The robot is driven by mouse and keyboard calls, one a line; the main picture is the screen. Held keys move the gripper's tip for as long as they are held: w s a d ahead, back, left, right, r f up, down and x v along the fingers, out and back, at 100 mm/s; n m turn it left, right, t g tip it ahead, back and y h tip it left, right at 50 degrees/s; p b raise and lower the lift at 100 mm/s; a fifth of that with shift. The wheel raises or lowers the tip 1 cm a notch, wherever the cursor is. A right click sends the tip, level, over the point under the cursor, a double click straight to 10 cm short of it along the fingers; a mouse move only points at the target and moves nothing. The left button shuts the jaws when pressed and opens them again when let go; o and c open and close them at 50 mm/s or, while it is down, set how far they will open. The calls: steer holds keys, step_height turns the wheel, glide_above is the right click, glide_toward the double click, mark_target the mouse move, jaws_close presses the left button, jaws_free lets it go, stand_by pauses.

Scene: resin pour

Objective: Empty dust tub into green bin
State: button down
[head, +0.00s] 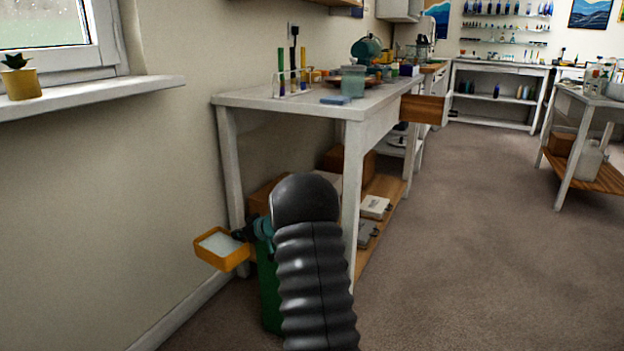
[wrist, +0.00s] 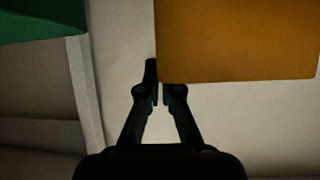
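The dust tub (head: 205,252) is a small orange square tub with pale whitish stuff inside. It is held in the air left of the green bin, roughly upright in the head view. My gripper (head: 241,235) is shut on the tub's near right wall. In the wrist view the fingers (wrist: 162,92) meet at the edge of the orange tub (wrist: 240,42), one finger partly behind it. The green bin (head: 269,295) stands on the floor by the table leg, mostly hidden behind my arm. A corner of the green bin (wrist: 38,20) shows top left in the wrist view.
A white table (head: 245,97) stands behind the bin, with tubes and jars on top and boxes on its lower shelf. A drawer (head: 424,108) sticks out on its right side. The wall and windowsill (head: 90,95) are at left. Open carpet (head: 490,240) lies to the right.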

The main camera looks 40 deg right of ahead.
steer(key=s+d+r+p, duration=0.35)
steer(key=d+r, duration=0.25)
steer(key=d, duration=0.6)
steer(key=s+d+r+p, duration=0.2)
steer(key=s+d+r, duration=0.3)
steer(key=d, duration=0.7)
steer(key=s+a+r+n+t+h+b, duration=0.2)
steer(key=a+n+t+h+b, duration=0.2)
steer(key=n, duration=0.7)
steer(key=a+t+h, duration=0.1)
steer(key=a+t, duration=0.1)
steer(key=a, duration=0.1)
steer(key=shift+a+r+n, duration=0.15)
steer(key=shift+a+n, duration=0.15)
steer(key=shift+a, duration=0.1)
steer(key=n+b, duration=0.1)
steer(key=b, duration=0.4)
steer(key=a+f+n+t+b, duration=0.1)
steer(key=b, duration=0.4)
steer(key=shift+s+n+t+h, duration=0.3)
steer(key=shift+s, duration=0.05)
steer(key=shift+s+a+f+n+t+b, duration=0.1)
steer(key=shift+a+n+t+b, duration=0.15)
steer(key=shift+n, duration=0.4)
steer(key=shift+s+a+f+n+t+b, duration=0.15)
steer(key=shift+a+n+t, duration=0.15)
steer(key=shift+n, duration=0.35)
